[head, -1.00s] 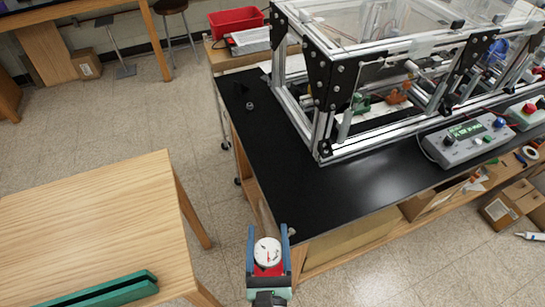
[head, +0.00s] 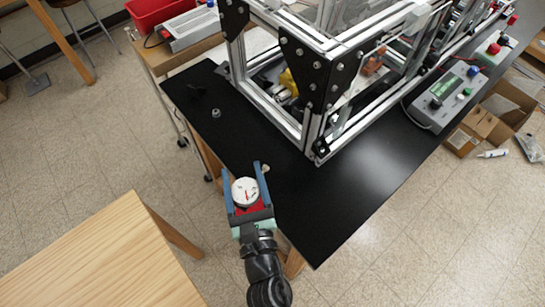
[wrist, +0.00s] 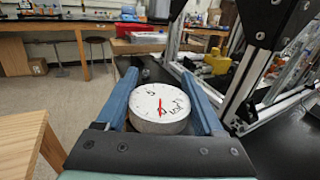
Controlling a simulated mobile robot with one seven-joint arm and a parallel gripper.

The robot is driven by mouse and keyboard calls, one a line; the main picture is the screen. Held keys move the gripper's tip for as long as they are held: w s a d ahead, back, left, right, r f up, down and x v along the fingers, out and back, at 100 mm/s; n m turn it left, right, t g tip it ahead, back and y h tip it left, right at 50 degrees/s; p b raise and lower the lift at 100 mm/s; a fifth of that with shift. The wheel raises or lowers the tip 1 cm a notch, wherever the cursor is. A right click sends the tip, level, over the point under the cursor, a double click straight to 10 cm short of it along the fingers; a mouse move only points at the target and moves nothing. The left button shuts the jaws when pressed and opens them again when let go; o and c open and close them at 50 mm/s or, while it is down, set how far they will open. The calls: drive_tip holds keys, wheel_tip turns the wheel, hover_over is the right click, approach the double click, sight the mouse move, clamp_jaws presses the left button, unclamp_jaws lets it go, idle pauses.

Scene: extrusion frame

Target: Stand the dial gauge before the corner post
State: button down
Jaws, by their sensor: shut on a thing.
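The dial gauge (head: 245,191) has a round white face with a red needle and a red part below it. My gripper (head: 244,180) is shut on it, with a blue finger on each side. The gauge's face also shows between the fingers in the wrist view (wrist: 160,105). In the head view the gripper appears over the near left edge of the black bench top (head: 340,205); its height above the top is hard to tell. The corner post (head: 315,130), silver extrusion with black bolted plates, rises from the bench up and right of the gripper.
A small metal part (head: 215,113) lies on the bench to the left of the frame. A grey control box (head: 446,97) stands at right. Bare bench top lies before the post. A wooden table (head: 110,260) is at lower left.

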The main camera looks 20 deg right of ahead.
drive_tip(key=w+d+r+m+g+h+p, duration=0.1)
drive_tip(key=w+d+r+h, duration=0.2)
drive_tip(key=r, duration=0.6)
drive_tip(key=w+d+r+m+h+p, duration=0.1)
drive_tip(key=w+d+r+m+p, duration=0.15)
drive_tip(key=d+r, duration=0.4)
drive_tip(key=w+d+r+m+g+h+p, duration=0.1)
drive_tip(key=w+d+r+h, duration=0.15)
drive_tip(key=r, duration=0.75)
wheel_tip(320, 180, down, 27)
drive_tip(key=b, duration=1.4)
drive_tip(key=shift+w+a+f+y, duration=0.2)
drive_tip(key=shift+w+y, duration=0.1)
drive_tip(key=shift+y, duration=0.05)
drive_tip(key=shift+n+b, duration=0.25)
drive_tip(key=shift+b, duration=0.1)
drive_tip(key=shift+f, duration=0.2)
unclamp_jaws()
